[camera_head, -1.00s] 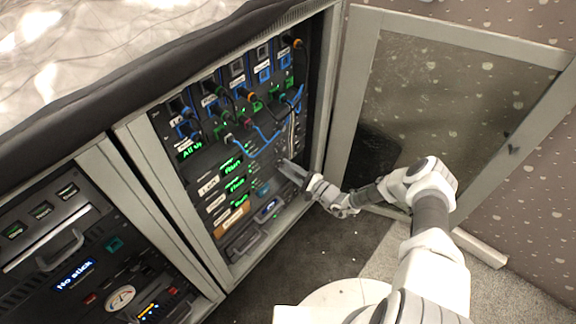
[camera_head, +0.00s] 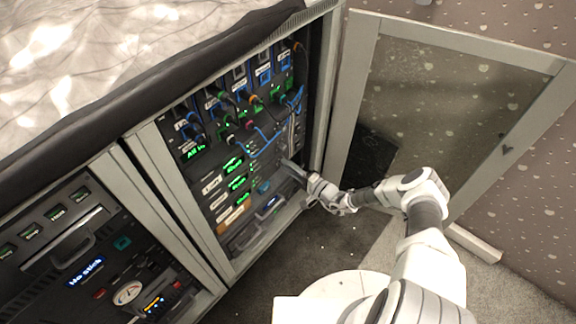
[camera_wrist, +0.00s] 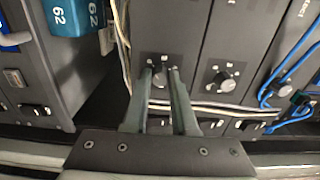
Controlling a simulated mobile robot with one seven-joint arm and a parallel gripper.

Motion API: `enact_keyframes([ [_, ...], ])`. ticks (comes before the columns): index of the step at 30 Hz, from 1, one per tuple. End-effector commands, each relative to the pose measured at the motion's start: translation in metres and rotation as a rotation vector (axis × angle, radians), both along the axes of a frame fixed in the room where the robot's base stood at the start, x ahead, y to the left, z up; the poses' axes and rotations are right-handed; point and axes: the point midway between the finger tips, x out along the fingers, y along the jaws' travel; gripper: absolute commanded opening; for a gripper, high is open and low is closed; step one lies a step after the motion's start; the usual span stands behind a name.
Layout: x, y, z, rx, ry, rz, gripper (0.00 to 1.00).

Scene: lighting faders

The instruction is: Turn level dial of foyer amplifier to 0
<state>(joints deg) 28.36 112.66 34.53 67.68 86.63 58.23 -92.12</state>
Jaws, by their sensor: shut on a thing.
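A row of dark panels stands in the open rack. My gripper (camera_wrist: 160,74) has its two fingers on either side of a small dark dial (camera_wrist: 160,80) with light marks around it, shut on it. The fingers partly hide this dial. A second dial (camera_wrist: 225,79) with a pale knob is on the panel to the right, apart from my gripper. No name can be read on either panel, so I cannot tell which is the foyer amplifier. In the head view my gripper (camera_head: 293,169) reaches the right lower part of the rack (camera_head: 213,278); the dials are too small there.
Pale cables (camera_wrist: 215,106) run just below the dials, and blue cables (camera_wrist: 299,62) hang at the right. A blue block marked 62 (camera_wrist: 72,15) is at the upper left. The open glass door (camera_head: 450,100) stands right of the rack, behind my arm.

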Motion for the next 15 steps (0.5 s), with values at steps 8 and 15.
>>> enact_keyframes([
  [8,0.0004,-0.0009,-0.0005,-0.011,-0.013,-0.001,0.0],
  [15,0.0005,-0.001,-0.0004,-0.011,-0.013,-0.001,0.27],
])
